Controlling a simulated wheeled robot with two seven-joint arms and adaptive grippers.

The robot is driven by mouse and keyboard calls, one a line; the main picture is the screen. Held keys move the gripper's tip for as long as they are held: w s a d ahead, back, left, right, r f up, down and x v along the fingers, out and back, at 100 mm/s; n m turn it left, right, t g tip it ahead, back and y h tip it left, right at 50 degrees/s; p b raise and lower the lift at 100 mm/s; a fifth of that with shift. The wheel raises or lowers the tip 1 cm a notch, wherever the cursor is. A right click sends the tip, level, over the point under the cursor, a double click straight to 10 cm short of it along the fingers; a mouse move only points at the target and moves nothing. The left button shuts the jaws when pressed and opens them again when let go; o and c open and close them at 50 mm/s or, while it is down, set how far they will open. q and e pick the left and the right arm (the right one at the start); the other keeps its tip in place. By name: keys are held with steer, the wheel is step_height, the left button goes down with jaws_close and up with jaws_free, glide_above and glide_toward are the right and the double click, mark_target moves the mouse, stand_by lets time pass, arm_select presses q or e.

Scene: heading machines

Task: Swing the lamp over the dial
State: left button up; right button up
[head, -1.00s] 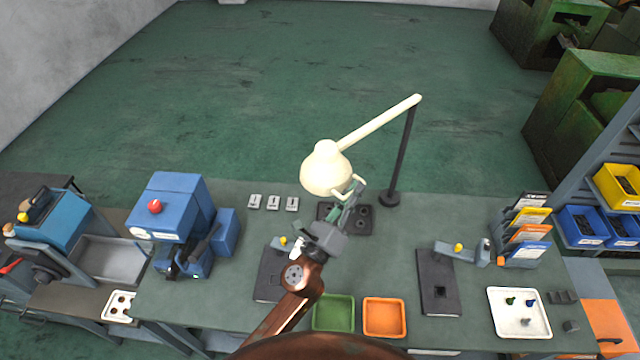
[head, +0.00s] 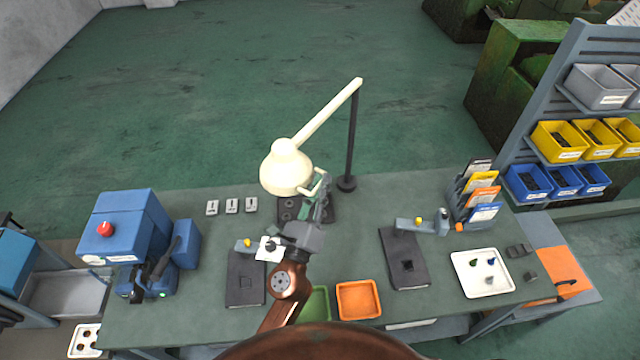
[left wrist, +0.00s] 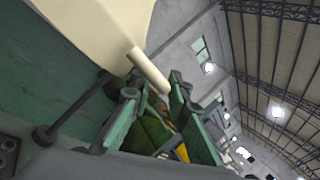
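The cream lamp (head: 287,168) has a round shade on a long arm from a dark post (head: 351,135) at the bench's back. Its shade hangs over the bench's back middle, and its small handle (head: 320,180) points right. My left gripper (head: 325,190) is at this handle. In the left wrist view the cream handle (left wrist: 148,70) reaches toward the space between the spread green fingers (left wrist: 155,105); firm contact does not show. A small grey unit with a round face (head: 442,221), perhaps the dial, stands right of the lamp. My right gripper is out of view.
The green bench (head: 365,225) holds a blue machine (head: 125,230) at left, dark plates, green and orange trays (head: 358,300), and a white tray (head: 482,272). A card rack (head: 478,195) stands at right. Bare bench lies between the lamp post and rack.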

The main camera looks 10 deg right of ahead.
arm_select(q)
steer(key=v, duration=1.2)
